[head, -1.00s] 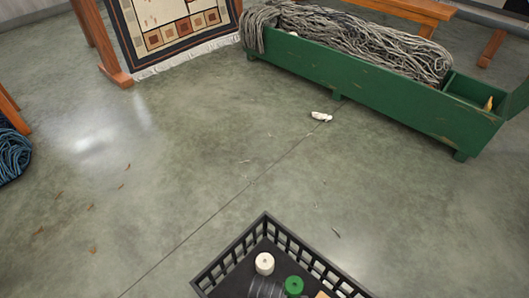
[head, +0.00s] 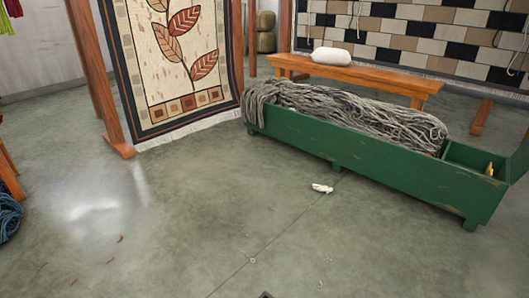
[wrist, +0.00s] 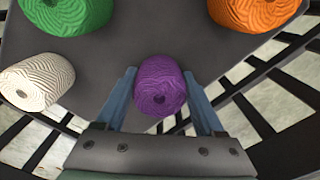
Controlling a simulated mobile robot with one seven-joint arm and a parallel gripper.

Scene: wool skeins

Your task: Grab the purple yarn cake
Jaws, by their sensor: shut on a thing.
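The head view shows neither the purple cake nor my gripper. Whether the cake touches the surface below it I cannot tell.
A green cake (wrist: 66,10), a cream cake (wrist: 38,82) and an orange cake (wrist: 252,12) lie around on the dark crate floor (wrist: 140,45). Slatted black walls stand close by. In the head view, a green trough (head: 390,173) holds grey yarn, and the floor (head: 200,220) is mostly open.

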